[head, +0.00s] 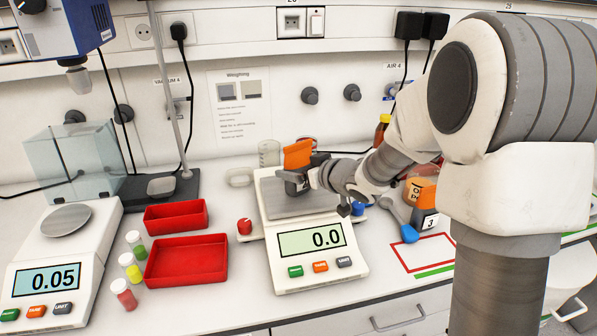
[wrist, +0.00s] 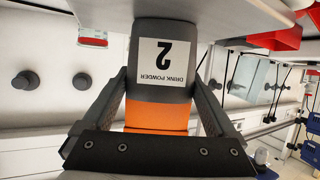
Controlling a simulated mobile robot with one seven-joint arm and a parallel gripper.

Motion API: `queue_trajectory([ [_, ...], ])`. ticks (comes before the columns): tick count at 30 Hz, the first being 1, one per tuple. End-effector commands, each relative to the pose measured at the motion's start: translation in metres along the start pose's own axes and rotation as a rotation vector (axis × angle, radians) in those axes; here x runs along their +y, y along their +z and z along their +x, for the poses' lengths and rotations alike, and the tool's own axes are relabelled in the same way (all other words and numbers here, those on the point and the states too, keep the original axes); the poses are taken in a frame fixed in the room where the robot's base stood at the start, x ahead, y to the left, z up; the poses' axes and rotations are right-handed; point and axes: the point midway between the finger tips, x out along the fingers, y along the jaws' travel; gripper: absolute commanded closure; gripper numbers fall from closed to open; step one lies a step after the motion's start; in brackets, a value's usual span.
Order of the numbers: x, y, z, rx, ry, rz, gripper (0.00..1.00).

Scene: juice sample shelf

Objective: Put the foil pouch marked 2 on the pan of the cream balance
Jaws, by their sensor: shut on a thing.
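The foil pouch marked 2, grey with an orange band, shows in the wrist view (wrist: 165,85) between both fingers of my gripper (wrist: 163,78), its label upside down there. In the head view the orange part of the pouch (head: 297,155) stands up above my gripper (head: 297,180), which is shut on it. Both are over the back of the square grey pan (head: 300,204) of the middle, cream-coloured balance (head: 335,268). Its display reads 0.0. Whether the pouch's lower end touches the pan is hard to tell.
Another balance (head: 60,262) with a round pan stands left, reading 0.05. Red trays (head: 187,260), several capped vials (head: 130,268) and a small red object (head: 244,227) lie between them. A pouch marked 3 (head: 425,208) and a red-outlined area (head: 425,252) are to the right.

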Motion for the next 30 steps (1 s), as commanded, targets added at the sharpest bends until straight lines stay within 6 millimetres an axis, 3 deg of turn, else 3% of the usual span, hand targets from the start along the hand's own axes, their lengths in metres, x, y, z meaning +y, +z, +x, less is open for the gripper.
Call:
queue_trajectory([
  [8,0.000,0.002,0.001,0.002,0.001,0.000,0.81],
  [9,0.000,0.003,0.001,0.000,0.001,0.000,0.06],
  [10,0.000,0.002,0.001,0.001,0.001,0.000,0.01],
  [20,0.000,-0.003,-0.001,0.001,0.001,-0.001,0.00],
  [23,0.002,-0.003,-0.013,0.001,0.004,0.000,0.00],
  [30,0.001,-0.004,-0.065,0.001,0.005,0.000,0.00],
])
